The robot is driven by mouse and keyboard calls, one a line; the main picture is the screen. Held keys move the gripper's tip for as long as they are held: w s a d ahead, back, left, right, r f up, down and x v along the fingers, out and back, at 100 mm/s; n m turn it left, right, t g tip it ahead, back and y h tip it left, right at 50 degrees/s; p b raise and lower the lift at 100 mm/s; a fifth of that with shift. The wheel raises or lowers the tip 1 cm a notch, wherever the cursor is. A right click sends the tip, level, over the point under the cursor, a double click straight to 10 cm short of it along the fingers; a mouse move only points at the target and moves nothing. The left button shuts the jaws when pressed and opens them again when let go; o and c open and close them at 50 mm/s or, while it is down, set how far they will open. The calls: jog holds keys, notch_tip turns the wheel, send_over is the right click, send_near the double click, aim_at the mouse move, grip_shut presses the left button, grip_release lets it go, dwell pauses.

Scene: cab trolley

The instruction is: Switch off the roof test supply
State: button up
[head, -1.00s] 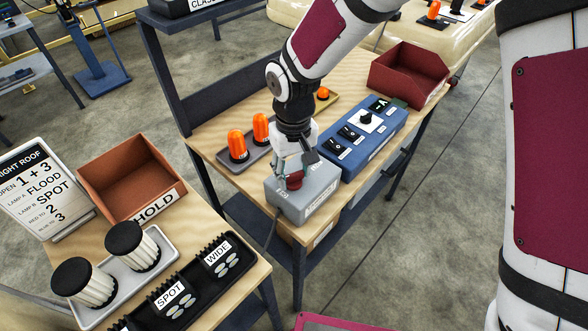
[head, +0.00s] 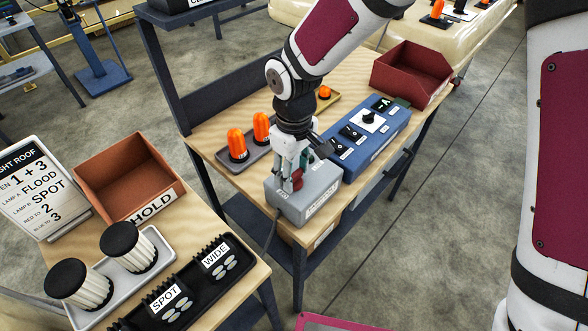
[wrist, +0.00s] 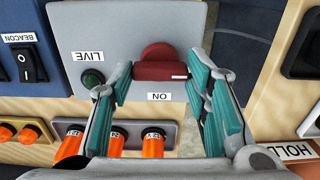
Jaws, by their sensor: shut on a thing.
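The roof test supply looks to be the grey box (head: 312,196) at the near end of the workbench. In the wrist view its face (wrist: 120,40) carries a red handle (wrist: 157,69) with a small white mark, an ON label (wrist: 160,97) beside it, and a dark green lamp (wrist: 93,77) by a LIVE label (wrist: 75,57). My gripper (wrist: 160,80) is shut on the red handle, one finger on each side. In the head view the handle (head: 297,179) shows partly between the fingers. An OFF label is not visible.
A blue switch panel (head: 372,150) stands close to the right of the box. Orange beacons (head: 237,142) stand on a tray behind. A red bin (head: 410,74) is at the far end. A HOLD bin (head: 122,172) and lamp tray are on the left table.

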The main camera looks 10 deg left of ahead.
aim_at(294, 174)
jog(key=o, duration=1.2)
jog(key=shift+c, duration=0.2)
notch_tip(294, 174, up, 12)
jog(key=s+d+r+m+t, duration=0.1)
jog(key=s+d+r+m, duration=0.2)
jog(key=d, duration=0.5)
jog(key=s+d+r+m+t, duration=0.1)
jog(key=s+d+r+m, duration=0.1)
jog(key=d+r, duration=0.4)
jog(key=s+d+r+m+t, duration=0.2)
jog(key=d+r+m, duration=0.1)
jog(key=d, duration=0.6)
jog(key=s+d+m+t, duration=0.1)
jog(key=s+d+m, duration=0.3)
jog(key=s, duration=0.3)
jog(key=shift+s+d, duration=0.3)
jog(key=shift+d, duration=0.6)
